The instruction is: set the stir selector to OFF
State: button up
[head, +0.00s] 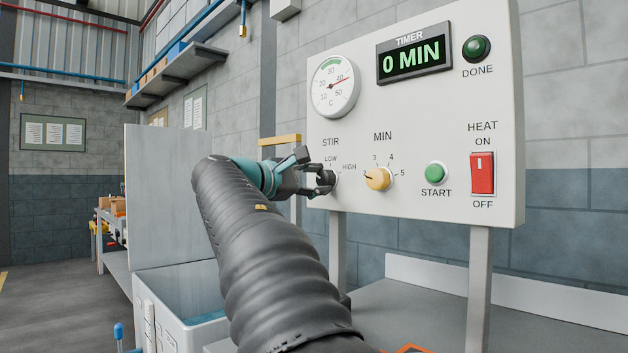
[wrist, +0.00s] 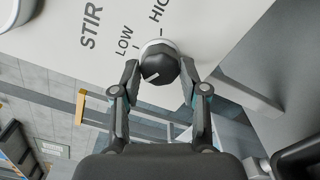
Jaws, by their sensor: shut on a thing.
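The stir selector is a dark round knob (wrist: 158,65) with a pale collar, under the STIR label (wrist: 91,27) on the white panel. In the wrist view my gripper (wrist: 160,75) is shut on the knob, one finger on each side. A short white mark on the knob's face lies in its lower left part, slanting towards the left finger. The LOW and HIGH labels show above the knob; no OFF label for the stir selector is visible. In the head view my gripper (head: 324,180) covers much of the knob.
Right of the selector on the panel (head: 420,110) are a yellow MIN knob (head: 378,179), a green START button (head: 436,173) and a red HEAT switch (head: 482,173). The timer (head: 414,60) reads 0 MIN. An open-lidded tank (head: 178,290) stands below left.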

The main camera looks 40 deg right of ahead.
jog(key=shift+n, duration=0.3)
jog(key=o, duration=1.1)
jog(key=shift+d, duration=0.1)
jog(key=shift+a, duration=0.35)
jog(key=shift+s+a, duration=0.15)
jog(key=shift+a, duration=1.75)
jog(key=shift+s+a, duration=0.2)
jog(key=shift+a, duration=1.7)
jog(key=shift+s+a, duration=0.15)
jog(key=shift+a, duration=1.75)
